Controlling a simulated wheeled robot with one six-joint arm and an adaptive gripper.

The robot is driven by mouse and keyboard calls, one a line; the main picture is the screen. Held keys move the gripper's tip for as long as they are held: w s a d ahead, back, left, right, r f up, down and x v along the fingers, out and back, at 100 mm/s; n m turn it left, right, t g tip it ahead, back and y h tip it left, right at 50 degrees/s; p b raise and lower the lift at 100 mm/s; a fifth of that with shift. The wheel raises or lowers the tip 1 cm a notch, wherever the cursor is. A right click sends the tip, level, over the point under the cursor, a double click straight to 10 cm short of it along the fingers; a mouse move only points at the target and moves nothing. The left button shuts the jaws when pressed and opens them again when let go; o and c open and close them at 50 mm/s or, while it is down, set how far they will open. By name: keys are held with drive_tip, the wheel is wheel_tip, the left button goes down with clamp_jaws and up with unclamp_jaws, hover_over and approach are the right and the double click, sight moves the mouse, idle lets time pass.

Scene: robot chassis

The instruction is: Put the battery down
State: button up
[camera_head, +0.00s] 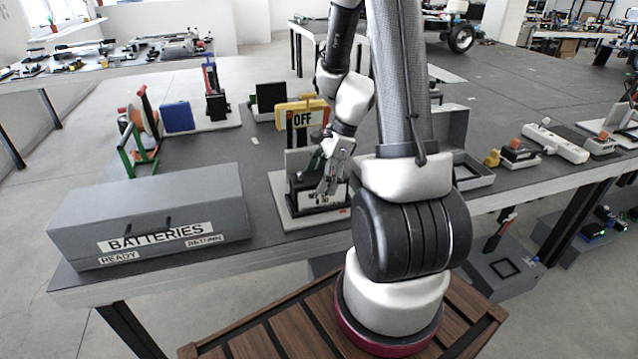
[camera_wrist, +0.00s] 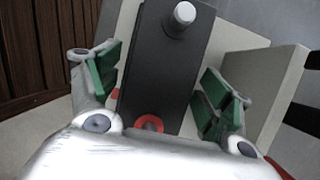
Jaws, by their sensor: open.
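The battery (camera_wrist: 163,72) is a dark grey block with a silver round terminal at one end and a red ring at the other in the wrist view. It lies between the green-padded fingers of my gripper (camera_wrist: 160,78), with a visible gap on each side. My gripper is open around it and does not grip it.
A grey box labelled BATTERIES (camera_head: 150,212) stands on the table to the left. An open grey case (camera_head: 470,172) is to the right, behind my arm. A blue panel (camera_head: 177,117) and a green-and-orange stand (camera_head: 140,135) are farther back. Bare table lies between them.

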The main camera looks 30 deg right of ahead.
drive_tip(key=v, duration=0.9)
drive_tip(key=shift+d+r, duration=0.2)
drive_tip(key=shift+r, duration=0.15)
drive_tip(key=s+a+r+n+t+h, duration=0.1)
drive_tip(key=s+a+r+n+h, duration=0.1)
drive_tip(key=s+r+n, duration=0.5)
drive_tip(key=s+a+r+n+t+h, duration=0.2)
drive_tip(key=s+a+r+n, duration=0.3)
drive_tip(key=n, duration=0.9)
drive_tip(key=shift+s+a+r, duration=0.15)
drive_tip(key=shift+s+r, duration=1.45)
drive_tip(key=shift+s, duration=0.1)
